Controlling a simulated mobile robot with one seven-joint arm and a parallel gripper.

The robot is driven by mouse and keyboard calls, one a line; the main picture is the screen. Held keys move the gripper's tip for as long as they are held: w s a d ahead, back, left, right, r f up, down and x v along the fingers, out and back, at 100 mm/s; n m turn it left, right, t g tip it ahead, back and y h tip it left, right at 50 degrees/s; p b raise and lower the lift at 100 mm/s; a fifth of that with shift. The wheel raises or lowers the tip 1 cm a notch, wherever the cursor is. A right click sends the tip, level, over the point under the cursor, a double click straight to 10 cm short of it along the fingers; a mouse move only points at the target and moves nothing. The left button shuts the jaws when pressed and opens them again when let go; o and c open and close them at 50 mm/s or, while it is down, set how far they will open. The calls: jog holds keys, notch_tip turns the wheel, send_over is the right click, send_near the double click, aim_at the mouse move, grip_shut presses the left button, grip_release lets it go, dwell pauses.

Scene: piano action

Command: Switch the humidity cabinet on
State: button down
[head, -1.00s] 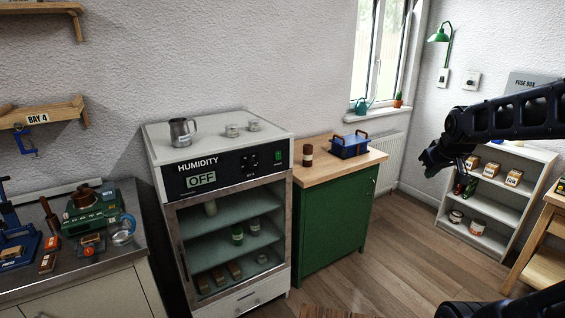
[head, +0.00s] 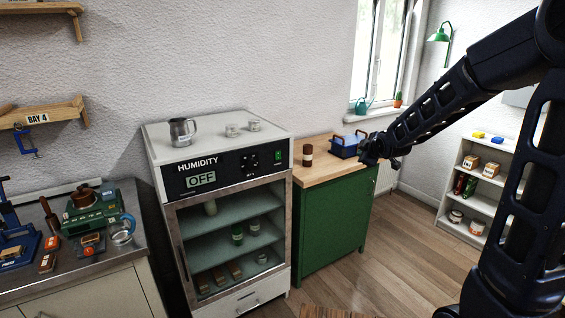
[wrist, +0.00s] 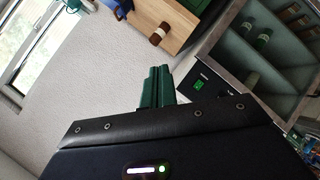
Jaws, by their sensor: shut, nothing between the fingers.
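The humidity cabinet (head: 283,228) stands against the wall in the head view, with a glass door and a black panel reading "HUMIDITY". Its display (head: 201,180) reads "OFF". A dial (head: 250,160) and a green switch (head: 278,156) sit at the panel's right. In the wrist view the green switch (wrist: 199,85) shows just right of the fingers, with the panel tilted. My gripper (head: 366,150) is in front of the green cupboard's right end, right of the humidity cabinet and apart from it. Its green fingers (wrist: 157,86) are together and empty.
A metal pitcher (head: 181,132) stands on the cabinet's top. The floor in front is largely clear.

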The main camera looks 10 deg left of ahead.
aim_at(279, 159)
jog(key=w+a+f+n+y, duration=0.1)
jog(key=a+f+n+y, duration=0.2)
jog(key=a, duration=0.8)
jog(key=w+a+f+n+y, duration=0.1)
jog(key=a+f+n+y, duration=0.3)
jog(key=a+f+n, duration=0.3)
jog(key=a+n, duration=0.1)
jog(key=a, duration=0.3)
jog(key=shift+w+a+f+t, duration=0.3)
jog(key=shift+w+a+t, duration=0.05)
jog(key=shift+t, duration=0.05)
jog(key=shift+w+a, duration=0.1)
jog(key=x, duration=1.3)
jog(key=shift+w+a, duration=0.25)
jog(key=shift+a, duration=0.05)
jog(key=shift+w+a+f, duration=0.1)
jog(key=shift+a+f, duration=0.05)
jog(key=f+v, duration=0.3)
jog(key=v, duration=1)
jog(key=shift+s+d+f, duration=0.15)
jog(key=shift+s+d, duration=0.2)
jog(key=shift+d, duration=0.15)
